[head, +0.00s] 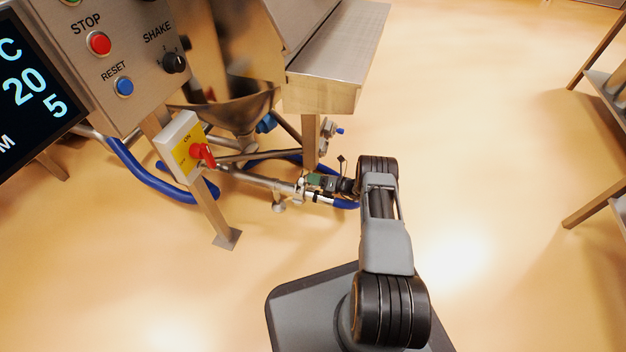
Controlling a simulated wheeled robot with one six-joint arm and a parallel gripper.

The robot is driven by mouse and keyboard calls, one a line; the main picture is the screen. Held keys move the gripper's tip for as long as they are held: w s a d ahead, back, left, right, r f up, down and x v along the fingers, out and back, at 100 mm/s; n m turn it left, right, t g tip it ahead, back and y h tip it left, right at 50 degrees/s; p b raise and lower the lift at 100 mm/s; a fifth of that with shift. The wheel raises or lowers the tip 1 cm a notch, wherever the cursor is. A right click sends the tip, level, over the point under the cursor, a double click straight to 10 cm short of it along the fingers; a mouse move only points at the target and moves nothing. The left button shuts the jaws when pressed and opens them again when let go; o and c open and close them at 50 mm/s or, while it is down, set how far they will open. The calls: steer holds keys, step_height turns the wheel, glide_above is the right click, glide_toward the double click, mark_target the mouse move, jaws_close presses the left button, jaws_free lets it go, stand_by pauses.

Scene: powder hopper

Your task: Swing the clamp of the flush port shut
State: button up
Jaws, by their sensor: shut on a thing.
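My gripper (312,183) is at the end of the steel pipe (258,180) low under the hopper, reached from the right. It is shut on a small metal part there, which looks like the clamp of the flush port. The clamp is mostly hidden by the gripper and too small to show its exact angle. A blue hose (345,204) ends just below and right of the gripper.
A control panel (110,65) with buttons and a yellow switch box (182,147) with a red knob stand at left. The steel hopper (243,112) and a metal ledge (335,65) are above. Open floor lies right; a shelf rack (608,90) stands far right.

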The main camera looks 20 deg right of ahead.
steer(key=shift+w+d+f, duration=0.1)
steer(key=shift+w+f, duration=0.05)
steer(key=shift+o, duration=0.2)
steer(key=shift+w+d+f, duration=0.15)
steer(key=shift+w+f, duration=0.05)
steer(key=shift+f, duration=0.35)
steer(key=shift+w+d+f, duration=0.15)
steer(key=shift+f, duration=0.35)
steer(key=shift+w+d+f, duration=0.15)
steer(key=shift+w+f, duration=0.05)
steer(key=shift+f, duration=0.35)
steer(key=shift+o, duration=0.2)
steer(key=shift+f, duration=0.2)
steer(key=o, duration=0.7)
steer(key=shift+f, duration=0.1)
steer(key=shift+v, duration=4.45)
